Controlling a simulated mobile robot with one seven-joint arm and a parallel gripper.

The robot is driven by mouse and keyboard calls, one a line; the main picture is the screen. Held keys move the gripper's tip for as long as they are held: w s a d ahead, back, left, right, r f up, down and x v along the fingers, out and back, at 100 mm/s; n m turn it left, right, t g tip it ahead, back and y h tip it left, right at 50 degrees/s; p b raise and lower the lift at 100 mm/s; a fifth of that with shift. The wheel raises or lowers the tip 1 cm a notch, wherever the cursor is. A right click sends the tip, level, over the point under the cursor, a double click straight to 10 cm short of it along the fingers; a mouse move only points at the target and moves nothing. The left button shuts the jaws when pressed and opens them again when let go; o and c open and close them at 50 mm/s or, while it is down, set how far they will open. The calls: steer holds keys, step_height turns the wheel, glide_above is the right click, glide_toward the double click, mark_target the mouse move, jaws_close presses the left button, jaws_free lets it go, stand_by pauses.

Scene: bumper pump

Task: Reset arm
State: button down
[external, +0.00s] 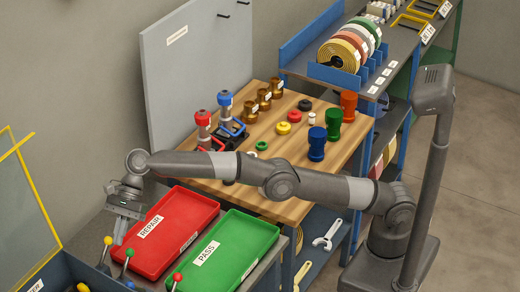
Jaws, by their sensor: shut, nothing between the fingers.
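My arm reaches from its base at the right across the front of the wooden workbench (305,200) to the left. My gripper (118,238) hangs at the arm's end, pointing down, by the left edge of the red REPAIR tray (190,204). Its fingers look close together, with nothing seen between them. The green PASS tray (262,228) lies right of the red tray. Both trays look empty. Part of the workbench is hidden behind my arm.
Levers with coloured knobs (108,241) stand close to my gripper at the lower left. A yellow-framed panel (25,200) stands at the far left. Pumps with red (202,118) and blue (225,98) tops, bottles and rings stand on the bench behind my arm. A grey board rises behind them.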

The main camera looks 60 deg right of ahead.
steer(key=w+d+r+n+t, duration=0.2)
steer(key=d+r, duration=0.4)
steer(key=d, duration=0.2)
steer(key=s+d+r+n+t+h, duration=0.1)
steer(key=s+d+r+n, duration=0.1)
steer(key=d, duration=0.8)
steer(key=s+d+r+n+t+h, duration=0.1)
steer(key=s+d+r+n+h, duration=0.15)
steer(key=d, duration=0.75)
steer(key=s+d+r+n+t+h, duration=0.1)
steer(key=s+d+r+t, duration=0.15)
steer(key=d, duration=0.75)
steer(key=s+d+f+n+h, duration=0.1)
steer(key=s+d+f+n, duration=0.1)
steer(key=s+d, duration=0.55)
steer(key=s+d+f+n+h, duration=0.25)
steer(key=s+d, duration=0.25)
steer(key=d, duration=0.5)
steer(key=s+d+f+n, duration=0.1)
steer(key=s+d+f, duration=0.4)
steer(key=s, duration=0.2)
steer(key=s+d+f+n+h, duration=0.1)
steer(key=s+d+f+n, duration=0.1)
steer(key=s+d+f, duration=0.2)
steer(key=s+f, duration=0.2)
steer(key=s, duration=0.1)
steer(key=shift+s+d+f+n+t, duration=0.2)
steer(key=shift+d+n+t, duration=0.1)
steer(key=shift+d+t, duration=0.05)
